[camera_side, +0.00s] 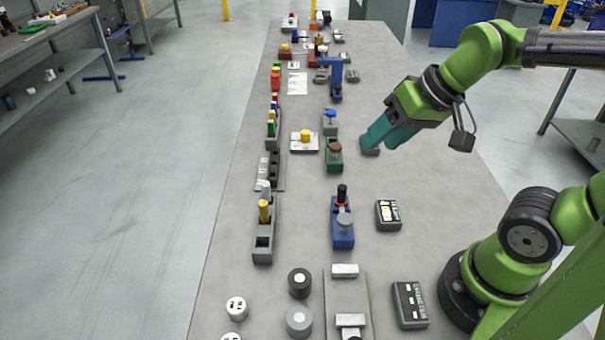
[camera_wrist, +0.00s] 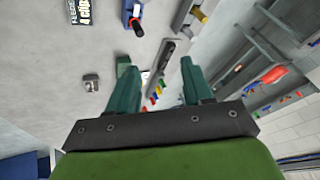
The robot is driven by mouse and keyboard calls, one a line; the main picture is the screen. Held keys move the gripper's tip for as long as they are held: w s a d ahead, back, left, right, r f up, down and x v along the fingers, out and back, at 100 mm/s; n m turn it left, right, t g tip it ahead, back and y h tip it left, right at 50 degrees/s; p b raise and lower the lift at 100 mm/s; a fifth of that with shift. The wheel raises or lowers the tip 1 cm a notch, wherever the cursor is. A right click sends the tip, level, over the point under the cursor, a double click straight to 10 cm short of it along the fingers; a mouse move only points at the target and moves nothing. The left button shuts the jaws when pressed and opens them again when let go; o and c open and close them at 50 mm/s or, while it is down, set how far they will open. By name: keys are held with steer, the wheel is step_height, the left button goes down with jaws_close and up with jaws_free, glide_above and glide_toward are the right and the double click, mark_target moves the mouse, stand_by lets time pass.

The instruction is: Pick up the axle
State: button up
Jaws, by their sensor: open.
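I cannot tell for certain which part is the axle. Several small upright parts stand in carriers on the long grey table (camera_side: 230,260). A blue carrier (camera_side: 343,236) in the side view holds a grey round-headed part (camera_side: 344,220) and a black part with a red ring (camera_side: 341,196). A green carrier (camera_side: 335,163) holds a brown-topped part (camera_side: 335,147). A grey carrier (camera_side: 262,248) holds a yellow cylinder (camera_side: 264,212). My gripper (camera_side: 369,143) is above the table, right of the green carrier. In the wrist view its two teal fingers (camera_wrist: 157,75) are apart with nothing held between them.
Other devices (camera_side: 388,215) lie along the right side. A white plate (camera_side: 296,146) bears a yellow part. Bare table lies between the rows.

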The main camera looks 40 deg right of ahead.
mark_target(342, 187)
steer(key=w+d+f+n+g+h, duration=0.1)
steer(key=w+f+n+g+h, duration=0.1)
steer(key=w+n+g, duration=0.55)
steer(key=f, duration=0.5)
steer(key=f+m+t, duration=0.1)
steer(key=f, duration=0.4)
steer(key=w+f+m, duration=0.1)
steer(key=f, duration=0.5)
steer(key=shift+m+t, duration=0.25)
jaws_close()
